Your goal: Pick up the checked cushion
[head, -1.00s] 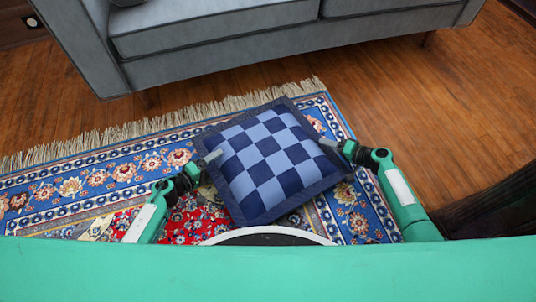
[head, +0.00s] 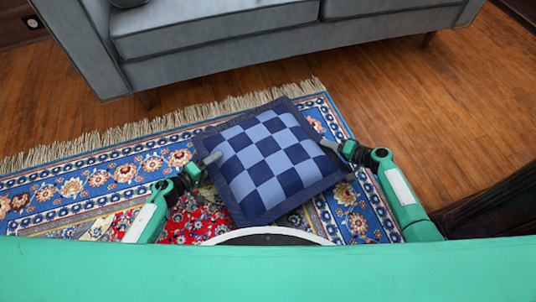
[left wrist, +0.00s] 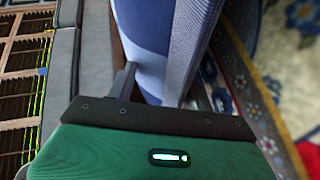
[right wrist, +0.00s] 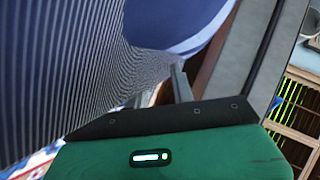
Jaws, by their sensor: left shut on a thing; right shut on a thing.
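The checked cushion (head: 268,158), in light and dark blue squares with a dark blue border, lies turned at an angle over the patterned rug. I cannot tell whether it touches the rug. My left gripper (head: 211,159) is shut on its left edge. In the left wrist view the cushion (left wrist: 150,45) rises between the fingers. My right gripper (head: 328,146) is shut on its right edge. In the right wrist view the cushion's striped underside (right wrist: 60,70) and blue face fill the left and top, partly hiding the fingers.
The rug (head: 70,187) has a fringed far edge. A grey sofa (head: 230,50) stands beyond it. Bare wooden floor (head: 450,110) is clear on the right. A dark piece of furniture (head: 490,212) stands at the right edge.

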